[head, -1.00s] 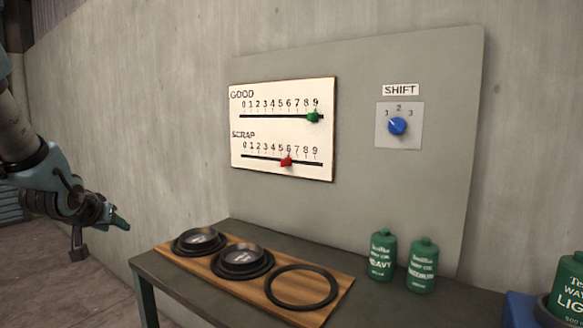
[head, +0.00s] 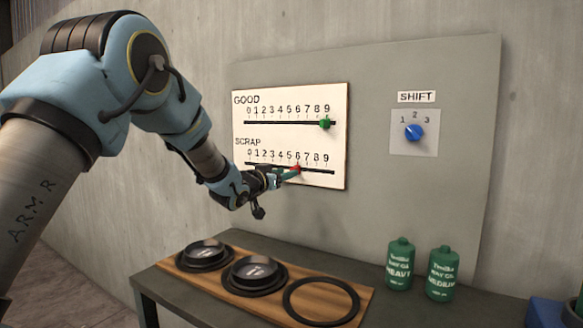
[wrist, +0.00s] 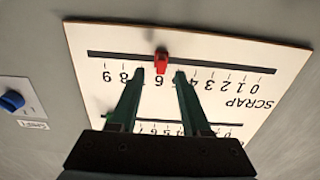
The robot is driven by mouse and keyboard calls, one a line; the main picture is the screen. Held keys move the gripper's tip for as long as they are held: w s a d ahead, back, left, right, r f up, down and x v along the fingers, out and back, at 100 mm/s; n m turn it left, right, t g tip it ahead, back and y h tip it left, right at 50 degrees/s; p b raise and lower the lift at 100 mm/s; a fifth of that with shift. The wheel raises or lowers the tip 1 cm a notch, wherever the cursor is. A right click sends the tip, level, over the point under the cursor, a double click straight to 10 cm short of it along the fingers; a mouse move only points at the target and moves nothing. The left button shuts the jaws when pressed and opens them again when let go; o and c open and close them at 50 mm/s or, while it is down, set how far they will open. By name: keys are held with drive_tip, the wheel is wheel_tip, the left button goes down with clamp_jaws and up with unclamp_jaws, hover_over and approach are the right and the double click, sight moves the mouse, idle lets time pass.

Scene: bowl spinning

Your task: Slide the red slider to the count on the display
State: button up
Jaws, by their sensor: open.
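The red slider (head: 296,168) sits on the lower SCRAP track at about the 6 mark. In the wrist view the red slider (wrist: 161,61) shows against the track, with the scale upside down. My gripper (wrist: 159,72) is open, with one green fingertip to each side of the slider, near the 7 and 5 marks. I cannot tell whether the fingertips touch it. In the head view my gripper (head: 287,174) is at the scale panel (head: 242,138), partly covering the low end of the SCRAP track. I cannot make out a display showing a count.
The green slider (head: 325,123) stands at 9 on the GOOD track. A blue SHIFT knob (head: 414,132) is on the grey board at right. Below, a table holds a wooden board (head: 335,290) with two dark bowls (head: 256,269) and an empty ring, plus green bottles (head: 399,264).

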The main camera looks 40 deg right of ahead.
drive_tip(key=shift+p+x, duration=0.5)
drive_tip(key=shift+x, duration=1.55)
drive_tip(key=shift+a, duration=0.1)
drive_tip(key=shift+c, duration=0.2)
clamp_jaws()
